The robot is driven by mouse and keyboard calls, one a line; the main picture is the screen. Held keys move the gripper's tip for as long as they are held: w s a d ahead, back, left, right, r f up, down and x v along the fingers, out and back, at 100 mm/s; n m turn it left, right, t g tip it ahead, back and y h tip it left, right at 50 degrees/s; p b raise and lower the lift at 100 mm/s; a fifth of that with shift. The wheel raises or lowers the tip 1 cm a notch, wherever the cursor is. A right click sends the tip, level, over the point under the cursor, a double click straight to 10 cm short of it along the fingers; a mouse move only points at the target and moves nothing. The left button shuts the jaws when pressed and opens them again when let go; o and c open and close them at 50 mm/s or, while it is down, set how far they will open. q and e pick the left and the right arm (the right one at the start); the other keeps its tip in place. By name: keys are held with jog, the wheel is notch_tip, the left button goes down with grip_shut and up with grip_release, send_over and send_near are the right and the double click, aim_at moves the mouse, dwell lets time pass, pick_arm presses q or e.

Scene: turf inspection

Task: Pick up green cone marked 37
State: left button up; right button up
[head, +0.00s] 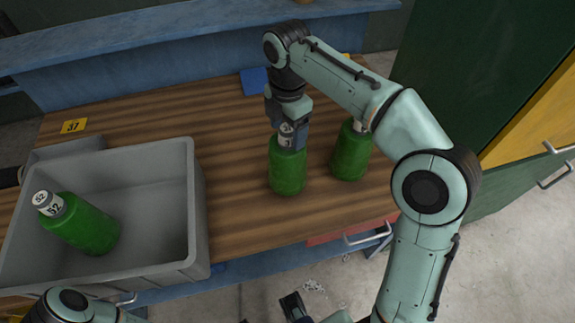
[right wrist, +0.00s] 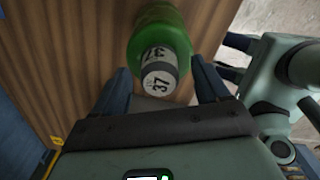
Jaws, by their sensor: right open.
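The green cone marked 37 (head: 287,172) stands upright on the wooden table; it is bottle-shaped with a white numbered neck. In the right wrist view, the cone (right wrist: 160,45) shows 37 on its top and neck. My right gripper (head: 287,140) points down over it, open, with a finger on either side of the neck. In the right wrist view, gaps show between the fingers and the neck. At the bottom edge of the head view, dark finger-like parts, probably my left gripper (head: 270,312), are mostly cut off; their opening is unclear.
A second green cone (head: 351,152) stands close to the right, its number hidden. A grey crate (head: 200,215) at left holds a cone marked 52 (head: 85,225), leaning. A yellow 37 tag (head: 73,126) and a blue pad (head: 254,82) lie towards the back. Mid-table is clear.

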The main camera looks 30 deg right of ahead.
jog(key=shift+f, duration=0.25)
grip_shut()
jog(key=shift+r, duration=0.15)
